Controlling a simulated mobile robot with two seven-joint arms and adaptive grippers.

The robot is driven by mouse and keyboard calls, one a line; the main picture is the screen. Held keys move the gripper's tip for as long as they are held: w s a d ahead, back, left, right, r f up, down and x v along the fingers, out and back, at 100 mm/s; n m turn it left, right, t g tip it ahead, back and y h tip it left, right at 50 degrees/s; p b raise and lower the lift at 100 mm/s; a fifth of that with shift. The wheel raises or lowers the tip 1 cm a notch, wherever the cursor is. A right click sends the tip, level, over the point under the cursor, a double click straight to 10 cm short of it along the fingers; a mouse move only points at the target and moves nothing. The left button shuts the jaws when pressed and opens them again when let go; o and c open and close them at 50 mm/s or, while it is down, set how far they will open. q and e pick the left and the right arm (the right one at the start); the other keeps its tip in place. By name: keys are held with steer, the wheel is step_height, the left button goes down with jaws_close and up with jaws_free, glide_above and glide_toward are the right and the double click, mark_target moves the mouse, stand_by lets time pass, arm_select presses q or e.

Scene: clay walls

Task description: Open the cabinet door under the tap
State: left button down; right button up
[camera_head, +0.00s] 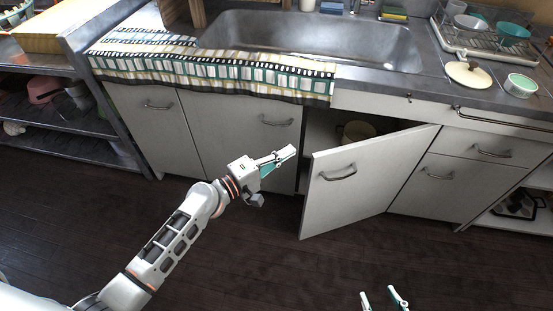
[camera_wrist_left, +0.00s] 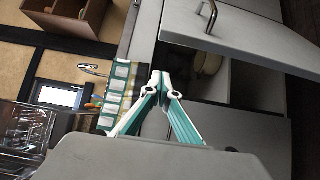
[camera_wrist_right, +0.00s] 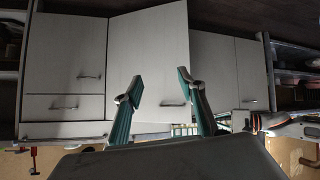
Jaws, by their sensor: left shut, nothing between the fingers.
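The white cabinet door (camera_head: 365,183) below the sink stands partly open, swung out toward me, with its hinge side at the right. Its metal handle (camera_head: 338,173) is near the upper left of its face. The door also shows in the left wrist view (camera_wrist_left: 255,38) and, upside down, in the right wrist view (camera_wrist_right: 148,50). My left gripper (camera_head: 287,156) is shut and empty, in front of the cabinet at the left of the door's free edge, apart from the handle. My right gripper (camera_head: 381,301) is open and empty, low in front of the door.
A pot-like vessel (camera_head: 358,130) shows inside the opened cabinet. Above are the sink (camera_head: 310,38) and a striped cloth (camera_head: 210,70) hanging over the counter edge. Closed cabinet fronts (camera_head: 240,140) stand at the left. The dark wooden floor (camera_head: 270,255) before the cabinets is clear.

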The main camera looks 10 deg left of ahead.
arm_select(q)
steer(key=shift+s+d+p, duration=0.15)
steer(key=shift+d+p, duration=0.45)
steer(key=shift+d, duration=1.85)
